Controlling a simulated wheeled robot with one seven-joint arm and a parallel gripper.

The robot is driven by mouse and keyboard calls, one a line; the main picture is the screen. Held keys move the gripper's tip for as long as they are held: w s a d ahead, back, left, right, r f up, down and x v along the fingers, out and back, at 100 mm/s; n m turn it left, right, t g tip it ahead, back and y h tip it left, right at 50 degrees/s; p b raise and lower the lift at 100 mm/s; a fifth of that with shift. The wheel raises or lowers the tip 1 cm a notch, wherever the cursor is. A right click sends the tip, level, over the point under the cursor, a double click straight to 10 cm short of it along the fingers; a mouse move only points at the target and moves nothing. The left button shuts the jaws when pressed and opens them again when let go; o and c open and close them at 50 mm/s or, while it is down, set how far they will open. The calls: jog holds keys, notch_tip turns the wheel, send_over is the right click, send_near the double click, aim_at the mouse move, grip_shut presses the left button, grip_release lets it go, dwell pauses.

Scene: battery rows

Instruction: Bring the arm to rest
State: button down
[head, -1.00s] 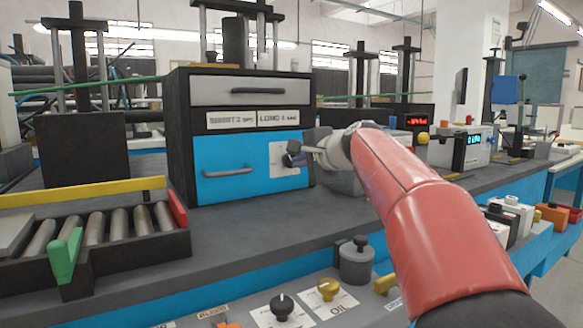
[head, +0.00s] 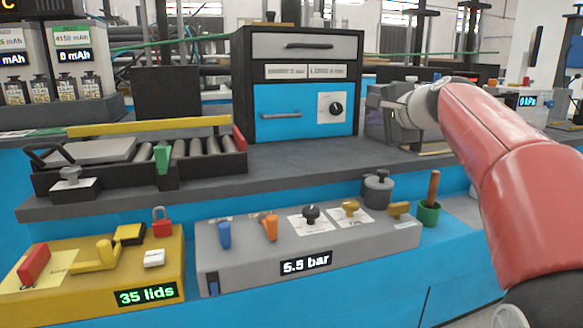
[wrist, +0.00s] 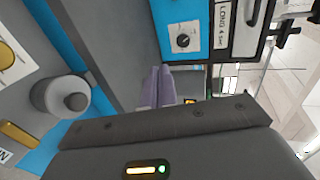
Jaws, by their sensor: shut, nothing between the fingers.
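My gripper (wrist: 160,78) shows in the wrist view as two grey-purple fingers close together, shut and empty. In the head view my red arm reaches in from the right, and the grey gripper body (head: 387,115) hangs just right of the blue-fronted cabinet (head: 300,97), apart from its knob. Its fingertips are hard to make out there. The cabinet's black knob (head: 337,108) on a white plate also shows in the wrist view (wrist: 183,40). Both cabinet drawers look closed.
A grey lidded pot (head: 378,190) stands below the arm. A grey control box (head: 350,240) reading 5.5 bar and a yellow box (head: 100,275) reading 35 lids stand in front. A roller tray (head: 100,180) lies left. The bench strip before the cabinet is clear.

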jog(key=s+a+f+n+g+h, duration=0.1)
jog(key=s+f+n+g, duration=0.3)
jog(key=s+f, duration=1.1)
jog(key=s+a+f+n+g+h, duration=0.2)
jog(key=s+f+n, duration=0.8)
jog(key=s+f, duration=0.5)
jog(key=s+g+h, duration=0.1)
jog(key=s+g, duration=0.1)
jog(key=s, duration=0.3)
jog(key=shift+s+f, duration=0.15)
jog(key=shift+s, duration=0.2)
